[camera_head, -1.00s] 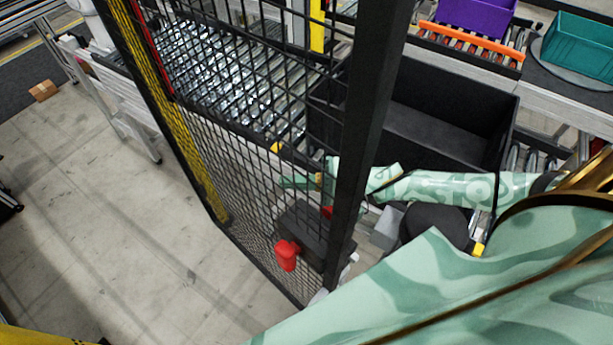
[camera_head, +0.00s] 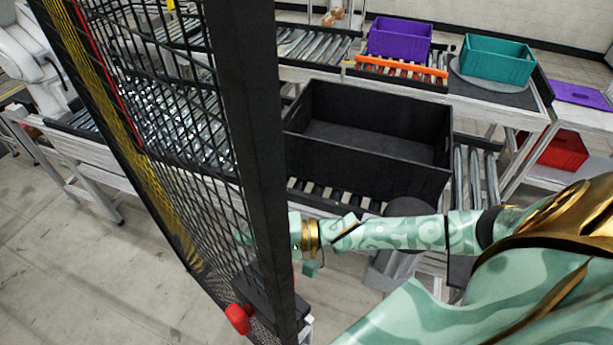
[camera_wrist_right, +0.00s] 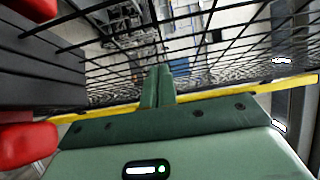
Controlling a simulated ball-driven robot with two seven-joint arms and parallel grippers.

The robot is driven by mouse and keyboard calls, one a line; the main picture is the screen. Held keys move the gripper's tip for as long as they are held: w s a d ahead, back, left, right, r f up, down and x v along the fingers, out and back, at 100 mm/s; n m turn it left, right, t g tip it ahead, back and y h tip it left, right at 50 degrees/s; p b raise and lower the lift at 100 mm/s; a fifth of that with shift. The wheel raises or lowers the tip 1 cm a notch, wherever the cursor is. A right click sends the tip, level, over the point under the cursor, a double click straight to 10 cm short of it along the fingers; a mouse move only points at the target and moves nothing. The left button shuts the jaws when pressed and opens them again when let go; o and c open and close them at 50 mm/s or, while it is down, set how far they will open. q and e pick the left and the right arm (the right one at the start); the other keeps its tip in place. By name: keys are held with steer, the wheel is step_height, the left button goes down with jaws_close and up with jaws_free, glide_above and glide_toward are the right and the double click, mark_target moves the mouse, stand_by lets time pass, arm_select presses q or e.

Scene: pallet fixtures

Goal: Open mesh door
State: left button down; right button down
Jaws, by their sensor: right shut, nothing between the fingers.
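The mesh door has a thick black post (camera_head: 258,150) and black wire mesh (camera_head: 185,170) to its left in the head view. A red knob (camera_head: 238,318) and a dark latch box (camera_head: 262,295) sit low on the door near the post. My right forearm passes behind the post. My right gripper (camera_head: 245,239) shows faintly through the mesh, its tips partly hidden. In the right wrist view the green fingers (camera_wrist_right: 158,86) are shut and empty, pointing at the mesh (camera_wrist_right: 215,60). Whether they touch it is unclear. Red latch parts (camera_wrist_right: 28,143) are at left. My left gripper is not in view.
A large black bin (camera_head: 370,150) stands on the roller conveyor behind the door. Purple (camera_head: 400,38) and teal (camera_head: 497,60) bins stand farther back, and a red bin (camera_head: 560,150) is at right. The floor (camera_head: 120,275) left of the door is clear.

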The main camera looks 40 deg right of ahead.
steer(key=b+v, duration=0.3)
steer(key=v, duration=1.3)
steer(key=shift+w, duration=0.15)
steer(key=shift+d+f, duration=0.1)
